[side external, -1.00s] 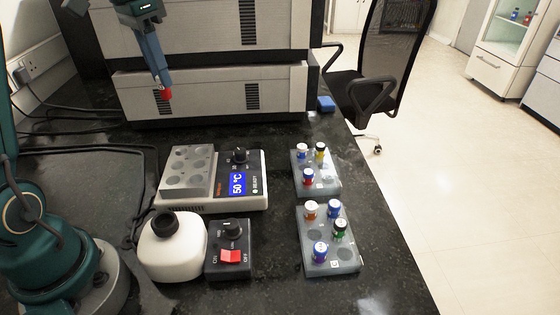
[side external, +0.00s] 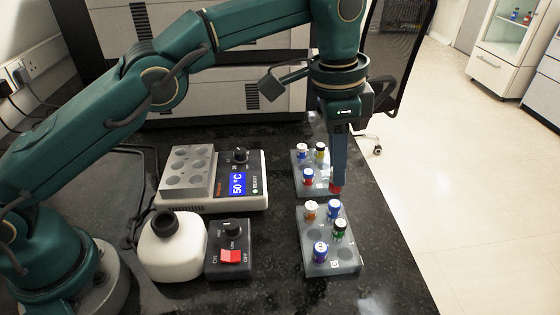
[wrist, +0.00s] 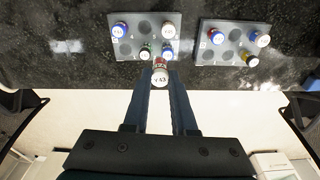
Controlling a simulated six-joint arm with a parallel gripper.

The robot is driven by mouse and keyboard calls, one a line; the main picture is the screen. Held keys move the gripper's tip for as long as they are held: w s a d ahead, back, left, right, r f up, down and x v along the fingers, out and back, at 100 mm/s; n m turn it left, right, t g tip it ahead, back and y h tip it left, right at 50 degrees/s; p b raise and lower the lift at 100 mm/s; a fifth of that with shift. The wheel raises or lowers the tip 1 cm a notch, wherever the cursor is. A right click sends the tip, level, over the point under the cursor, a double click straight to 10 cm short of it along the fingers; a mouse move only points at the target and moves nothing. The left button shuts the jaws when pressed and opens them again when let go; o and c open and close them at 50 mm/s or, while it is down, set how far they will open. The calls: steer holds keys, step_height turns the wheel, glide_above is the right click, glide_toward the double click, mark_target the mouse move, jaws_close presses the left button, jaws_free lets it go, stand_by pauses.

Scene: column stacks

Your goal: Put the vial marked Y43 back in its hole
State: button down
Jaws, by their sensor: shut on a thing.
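The vial marked Y43 (wrist: 160,77) is between my gripper's fingertips (wrist: 160,72) in the wrist view, its pale marked cap facing the camera and a red band beside it. My gripper (side external: 337,180) is shut on it and points down by the near right corner of the far rack (side external: 328,168); red shows at its tip. The near rack (side external: 307,258) holds several vials, with empty holes at its left middle and near right. The far rack holds three vials and has empty holes. Which hole belongs to Y43 I cannot tell.
A heater block (side external: 186,174) with a display reading 50 °C stands left of the racks. A white bottle (side external: 172,250) and a black switch box (side external: 229,255) stand nearer. The bench edge lies just right of the racks.

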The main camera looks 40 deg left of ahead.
steer(key=shift+s+d+f+m, duration=0.35)
steer(key=shift+s+d+f, duration=0.35)
steer(key=shift+d+f, duration=0.35)
steer(key=shift+s+d+f+m, duration=0.3)
steer(key=shift+s+d+f, duration=0.5)
steer(key=shift+f, duration=0.4)
steer(key=shift+s+d+f+m, duration=0.35)
steer(key=shift+s+d+f, duration=0.25)
steer(key=shift+d+f, duration=0.45)
steer(key=shift+f, duration=1.15)
steer(key=shift+c, duration=1.7)
jaws_free()
steer(key=shift+a, duration=0.1)
step_height(320, 180, up, 6)
